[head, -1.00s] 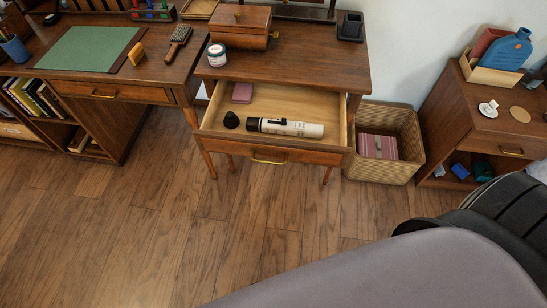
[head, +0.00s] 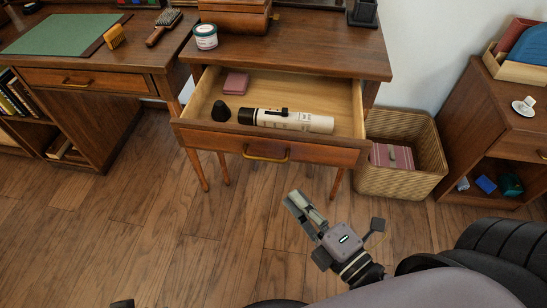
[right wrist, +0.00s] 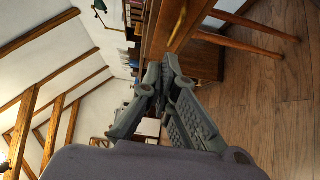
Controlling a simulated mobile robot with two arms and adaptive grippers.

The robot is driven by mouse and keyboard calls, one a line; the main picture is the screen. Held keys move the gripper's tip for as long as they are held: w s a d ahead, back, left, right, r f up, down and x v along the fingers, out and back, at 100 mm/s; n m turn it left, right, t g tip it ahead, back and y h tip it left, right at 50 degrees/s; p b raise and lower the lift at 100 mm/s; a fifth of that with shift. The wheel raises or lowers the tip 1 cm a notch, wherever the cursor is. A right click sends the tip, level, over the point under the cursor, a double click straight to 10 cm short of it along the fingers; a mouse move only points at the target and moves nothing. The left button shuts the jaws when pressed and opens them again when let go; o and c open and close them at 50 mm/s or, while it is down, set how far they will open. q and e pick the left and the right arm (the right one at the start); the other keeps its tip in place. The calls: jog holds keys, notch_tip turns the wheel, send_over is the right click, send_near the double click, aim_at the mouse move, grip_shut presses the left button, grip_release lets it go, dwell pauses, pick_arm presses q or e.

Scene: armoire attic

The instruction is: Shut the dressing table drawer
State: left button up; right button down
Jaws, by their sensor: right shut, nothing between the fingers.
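The dressing table (head: 310,58) is dark wood, and its drawer (head: 215,139) is pulled out toward me. A brass handle (head: 267,157) sits on the drawer front. The drawer holds a white bottle with a black top (head: 300,121), a black cone-shaped piece (head: 221,111) and a small pink box (head: 236,83). My right gripper (head: 294,197) is shut and empty, in front of and below the drawer front, a little right of the handle and apart from it. In the right wrist view its fingers (right wrist: 153,75) are together near a wooden edge. My left gripper is not in view.
A wicker basket (head: 433,150) with a pink striped item stands right of the drawer. A desk (head: 115,84) stands at the left and a wooden cabinet (head: 465,115) at the right. A jar (head: 206,37) stands on the tabletop. The floor in front is clear.

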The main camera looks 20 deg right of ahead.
jog(key=p, duration=0.2)
send_near(259, 137)
jog(key=a, duration=0.3)
jog(key=w, duration=0.1)
jog(key=w+d, duration=0.1)
jog(key=w, duration=0.1)
jog(key=w+d, duration=0.1)
jog(key=shift+w, duration=0.25)
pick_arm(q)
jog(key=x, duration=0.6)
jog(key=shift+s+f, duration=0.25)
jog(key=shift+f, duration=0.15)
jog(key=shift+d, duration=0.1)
